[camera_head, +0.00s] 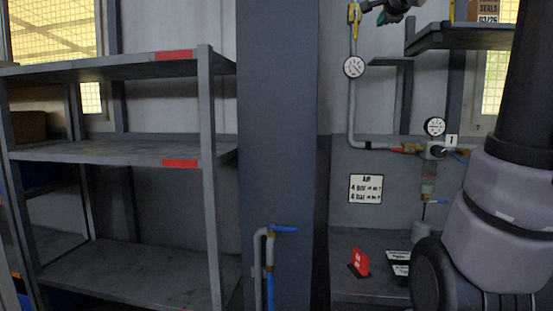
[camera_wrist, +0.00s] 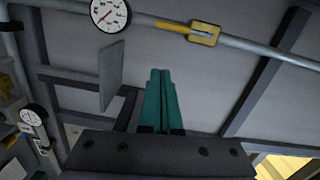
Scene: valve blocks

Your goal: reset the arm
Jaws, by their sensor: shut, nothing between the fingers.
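My gripper (camera_wrist: 158,98) shows in the wrist view with its two teal fingers together and nothing between them. It is in the air, in front of the grey wall and pipework. In the head view, part of a dark and teal shape that looks like my gripper (camera_head: 392,15) shows at the top edge, right of the upper yellow valve (camera_head: 354,13). My arm (camera_head: 505,215) fills the right side of the head view. In the wrist view, a yellow-handled valve (camera_wrist: 203,33) and a round gauge (camera_wrist: 108,12) lie beyond the fingers, apart from them.
A grey pipe (camera_head: 352,110) carries an upper gauge (camera_head: 354,67); a lower gauge (camera_head: 434,126) is near my arm. A wall shelf (camera_head: 465,38) juts out at upper right. A red sign (camera_head: 360,262) stands on the bench. A column (camera_head: 278,130) and grey shelving (camera_head: 110,153) are left.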

